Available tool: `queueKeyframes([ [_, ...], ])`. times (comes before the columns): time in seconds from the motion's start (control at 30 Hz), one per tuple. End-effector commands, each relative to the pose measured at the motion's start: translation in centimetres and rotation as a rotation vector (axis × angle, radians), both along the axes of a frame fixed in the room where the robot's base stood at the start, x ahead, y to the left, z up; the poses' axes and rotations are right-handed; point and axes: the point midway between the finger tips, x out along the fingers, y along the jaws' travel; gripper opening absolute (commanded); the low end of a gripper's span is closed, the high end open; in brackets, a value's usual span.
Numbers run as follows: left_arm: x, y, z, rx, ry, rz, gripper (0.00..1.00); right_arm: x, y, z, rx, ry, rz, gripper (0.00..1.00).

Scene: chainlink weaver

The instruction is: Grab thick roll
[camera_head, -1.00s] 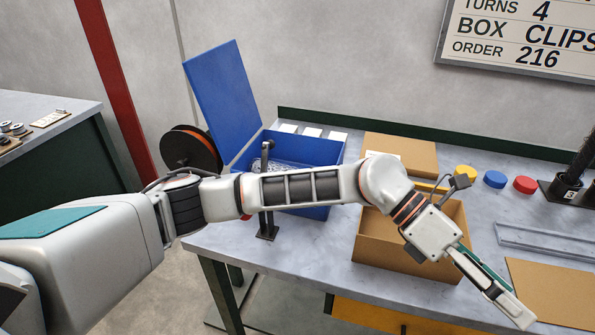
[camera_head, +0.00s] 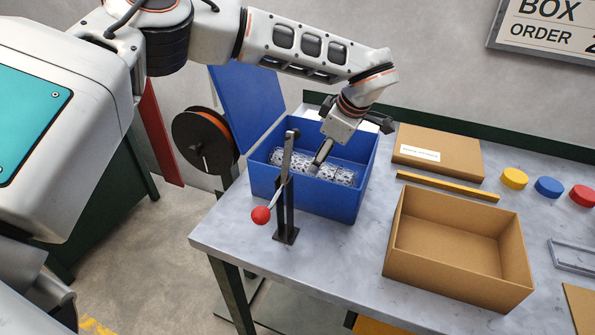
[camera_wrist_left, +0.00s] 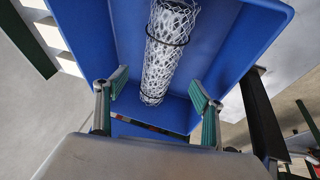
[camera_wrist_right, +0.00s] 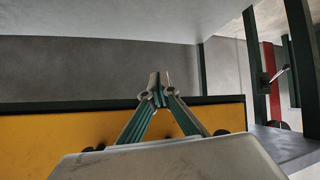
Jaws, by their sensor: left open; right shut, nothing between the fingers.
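A thick roll of silvery wire mesh (camera_head: 292,163) lies in the open blue bin (camera_head: 335,203), with dark bands around it. In the left wrist view the same roll (camera_wrist_left: 168,50) runs lengthwise ahead of the fingers. My left gripper (camera_head: 322,158) points down into the bin over the roll. Its two fingers (camera_wrist_left: 158,92) are spread apart, one to each side of the roll's near end, with nothing between them. Part of the roll is hidden by the gripper and by a black post in the head view. My right gripper (camera_wrist_right: 159,90) is shut and empty, facing a yellow drawer front (camera_wrist_right: 60,125).
A black post with a red-knobbed lever (camera_head: 261,215) stands just in front of the bin. An open cardboard box (camera_head: 450,275) sits to the right, with a flat carton (camera_head: 440,140) behind it. Yellow, blue and red discs line the back right. The front-left tabletop is clear.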

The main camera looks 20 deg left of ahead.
Motion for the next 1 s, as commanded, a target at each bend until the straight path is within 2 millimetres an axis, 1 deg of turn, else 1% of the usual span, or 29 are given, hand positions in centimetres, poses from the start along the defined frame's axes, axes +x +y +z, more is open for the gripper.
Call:
queueKeyframes([
  [0.1,0.2,0.5,-1.1,0.014,0.004,-0.005,0.68,0.3,0.3,0.1,0.019,0.0,-0.01,0.0],
  [0.43,1.0,1.9,-4.1,0.013,0.006,-0.003,0.68,0.3,0.3,0.2,0.019,0.0,-0.01,0.0],
  [0.6,1.7,2.9,-6.3,0.012,0.006,-0.003,0.68,0.3,0.3,0.3,0.02,-0.001,-0.01,0.0],
  [0.7,1.9,3.2,-7.2,0.012,0.005,-0.005,0.68,0.3,0.3,0.2,0.02,-0.001,-0.01,0.0],
  [0.8,2.1,3.3,-7.5,0.012,0.004,-0.005,0.68,0.3,0.3,0.2,0.02,-0.001,-0.01,0.0],
  [1.0,2.1,3.3,-7.5,0.012,0.004,-0.005,0.68,0.3,0.3,0.3,0.02,-0.001,-0.01,0.0],
])
